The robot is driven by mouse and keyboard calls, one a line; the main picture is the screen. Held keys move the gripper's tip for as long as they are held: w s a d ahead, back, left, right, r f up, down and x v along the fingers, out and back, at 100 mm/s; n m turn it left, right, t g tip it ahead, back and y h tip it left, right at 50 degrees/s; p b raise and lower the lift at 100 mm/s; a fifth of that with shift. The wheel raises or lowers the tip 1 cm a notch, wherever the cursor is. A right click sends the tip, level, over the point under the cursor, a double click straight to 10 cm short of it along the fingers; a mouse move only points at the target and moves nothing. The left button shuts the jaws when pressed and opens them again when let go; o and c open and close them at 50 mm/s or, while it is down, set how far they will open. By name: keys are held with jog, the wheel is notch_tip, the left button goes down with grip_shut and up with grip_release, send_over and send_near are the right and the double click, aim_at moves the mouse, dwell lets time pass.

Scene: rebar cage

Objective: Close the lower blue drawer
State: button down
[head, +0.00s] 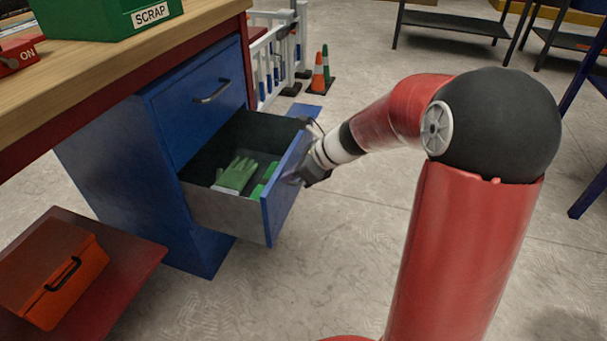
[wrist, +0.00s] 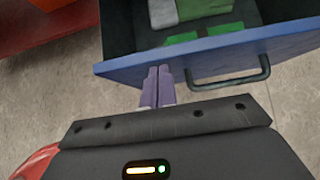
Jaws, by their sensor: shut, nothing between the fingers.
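The lower blue drawer (head: 283,191) is pulled out of the blue cabinet (head: 103,160) under the workbench. Green gloves (head: 236,174) and other green items lie inside it. I cannot tell whether the fingertips touch the front. The upper drawer (head: 198,99) is shut.
A green SCRAP bin (head: 107,18) stands on the wooden benchtop (head: 180,45). An orange toolbox (head: 55,270) sits on a red platform (head: 127,258) at lower left. Traffic cones (head: 319,75) and a white barrier (head: 275,55) stand behind. The floor right of the drawer is clear.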

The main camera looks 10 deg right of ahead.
jog(key=w+a+p, duration=0.5)
jog(key=w+a, duration=0.1)
jog(key=a, duration=0.4)
jog(key=w+a+p, duration=0.5)
jog(key=a, duration=0.5)
jog(key=shift+w+a+r, duration=0.15)
jog(key=shift+w, duration=0.25)
jog(key=shift+a, duration=0.1)
